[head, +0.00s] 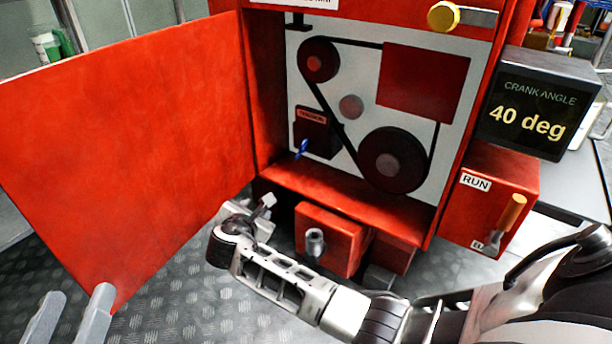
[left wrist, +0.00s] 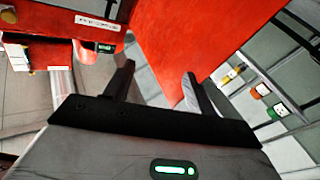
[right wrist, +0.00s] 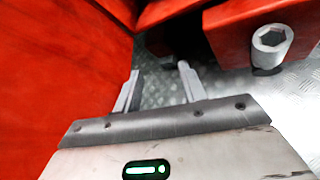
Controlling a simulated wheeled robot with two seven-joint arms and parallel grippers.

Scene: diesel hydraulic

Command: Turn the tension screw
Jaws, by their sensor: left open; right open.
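My right gripper (head: 252,208) is open and empty, below and left of the screw, in front of the cabinet's lower edge and apart from the screw. In the right wrist view its jaws (right wrist: 158,78) have only floor between them. My left gripper (head: 70,312) is open and empty at the lower left, near the door's bottom corner; its jaws also show in the left wrist view (left wrist: 158,76). Neither wrist view shows the screw.
The red door (head: 125,140) stands open on the left. A belt runs over pulleys, the largest dark (head: 392,160). Below the cabinet, a red block (head: 330,240) carries a grey hex socket (right wrist: 270,42). At right are a RUN lever (head: 511,212) and a 40 deg display (head: 530,108).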

